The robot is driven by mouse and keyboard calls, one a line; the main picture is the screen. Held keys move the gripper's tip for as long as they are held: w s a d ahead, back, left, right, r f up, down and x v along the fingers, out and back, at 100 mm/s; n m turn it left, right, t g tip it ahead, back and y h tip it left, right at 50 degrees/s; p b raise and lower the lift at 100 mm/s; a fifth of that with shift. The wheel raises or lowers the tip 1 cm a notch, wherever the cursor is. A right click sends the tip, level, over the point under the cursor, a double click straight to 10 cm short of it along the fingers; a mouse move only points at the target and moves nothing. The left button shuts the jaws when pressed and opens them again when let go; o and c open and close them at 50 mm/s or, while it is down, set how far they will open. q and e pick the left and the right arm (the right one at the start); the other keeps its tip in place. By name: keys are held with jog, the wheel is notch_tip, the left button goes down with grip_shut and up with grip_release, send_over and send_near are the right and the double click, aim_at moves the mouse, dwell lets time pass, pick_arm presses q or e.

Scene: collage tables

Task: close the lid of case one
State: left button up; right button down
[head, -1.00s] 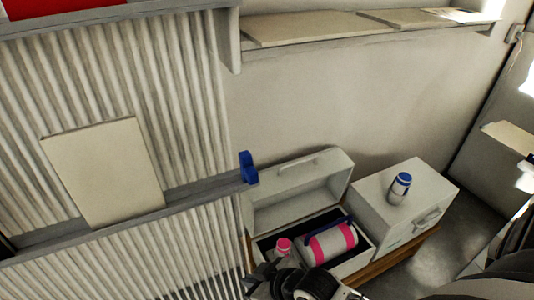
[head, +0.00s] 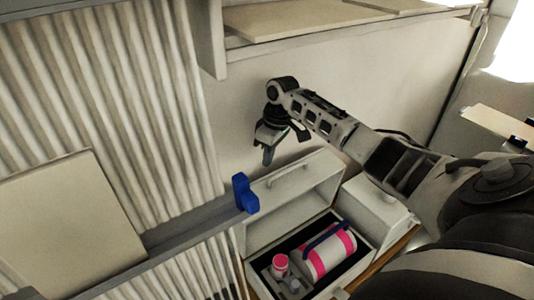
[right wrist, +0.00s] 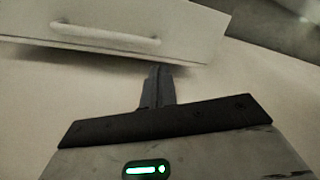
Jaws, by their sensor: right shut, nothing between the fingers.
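The open white case (head: 366,264) stands low at the centre right of the head view, its lid (head: 285,207) raised and leaning back toward the wall. The lid's outer face and handle show in the right wrist view (right wrist: 185,35). Inside the case lie a pink-and-white cylinder (head: 318,258) with a dark blue bar and a small pink-capped bottle (head: 280,266). My right gripper (head: 267,160) is shut and empty, pointing down behind and above the lid's upper edge, apparently not touching it. Its fingers also show in the right wrist view (right wrist: 158,88), just below the lid. My left gripper is out of view.
A second, closed white case (head: 375,206) stands right of the open one, partly hidden by my right arm. A blue bracket (head: 244,194) sits on a grey rail at the lid's left. A shelf with boards (head: 300,18) hangs above; corrugated panelling fills the left.

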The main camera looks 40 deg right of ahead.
aim_at(262, 185)
jog(key=f, duration=0.4)
jog(key=a+f, duration=0.1)
jog(key=f, duration=0.1)
jog(key=shift+w+f+b, duration=0.1)
jog(key=shift+w+b, duration=0.2)
jog(key=shift+b, duration=0.1)
jog(key=shift+s, duration=0.1)
